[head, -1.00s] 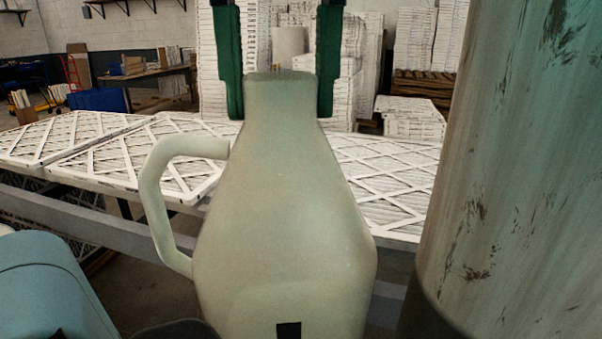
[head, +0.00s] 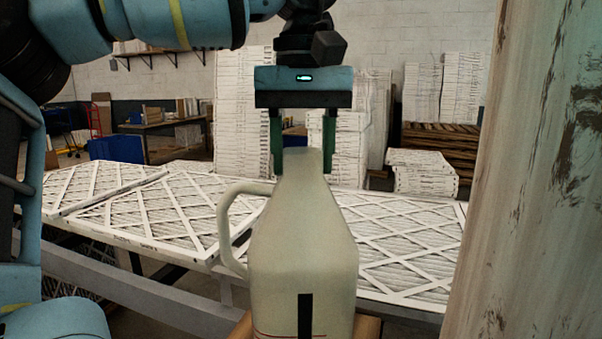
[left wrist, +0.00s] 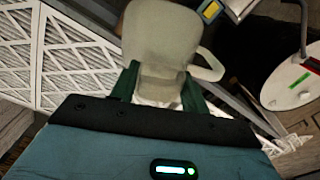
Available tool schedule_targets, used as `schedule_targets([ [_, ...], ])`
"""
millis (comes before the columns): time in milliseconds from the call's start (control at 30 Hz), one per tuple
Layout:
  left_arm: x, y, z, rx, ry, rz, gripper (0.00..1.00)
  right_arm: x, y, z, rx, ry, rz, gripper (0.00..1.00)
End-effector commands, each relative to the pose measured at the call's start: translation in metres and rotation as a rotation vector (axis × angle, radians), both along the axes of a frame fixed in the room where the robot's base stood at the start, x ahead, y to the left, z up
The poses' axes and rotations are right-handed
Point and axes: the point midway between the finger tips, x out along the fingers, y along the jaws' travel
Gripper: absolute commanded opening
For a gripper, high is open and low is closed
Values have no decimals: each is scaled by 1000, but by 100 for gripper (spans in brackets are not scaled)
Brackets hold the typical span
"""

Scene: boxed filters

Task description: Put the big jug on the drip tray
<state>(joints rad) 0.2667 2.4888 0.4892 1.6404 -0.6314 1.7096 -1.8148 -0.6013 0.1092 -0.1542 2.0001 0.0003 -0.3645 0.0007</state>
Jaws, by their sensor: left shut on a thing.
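The big jug (head: 303,235) is pale and cream-coloured, with a loop handle on its left and a dark vertical strip low on its front. It stands upright in the head view, its bottom cut off by the frame edge. My left gripper (head: 303,150) is above it, its green fingers shut on either side of the neck. The jug (left wrist: 160,38) and my left gripper (left wrist: 160,88) also show in the left wrist view. I cannot make out the drip tray for certain. My right gripper is not in view.
A bench with white lattice-faced filters (head: 120,205) lies behind the jug. A large worn post (head: 540,180) fills the right side. Brown wooden edges (head: 368,328) show beside the jug's bottom. A pale rounded object (left wrist: 288,88) with red and green marks shows in the wrist view.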

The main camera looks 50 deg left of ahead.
Motion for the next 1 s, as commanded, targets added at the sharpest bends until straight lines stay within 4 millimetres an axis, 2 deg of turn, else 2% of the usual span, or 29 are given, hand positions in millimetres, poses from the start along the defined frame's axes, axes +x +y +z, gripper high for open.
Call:
schedule_targets([
  [200,9,11,-2,-1,-1,1,0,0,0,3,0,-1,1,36],
  [533,8,10,-34,0,-1,-1,0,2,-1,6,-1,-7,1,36],
  [967,8,10,-39,-1,-1,0,0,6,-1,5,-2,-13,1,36],
  [1000,8,10,-40,-1,1,0,47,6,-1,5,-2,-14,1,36],
])
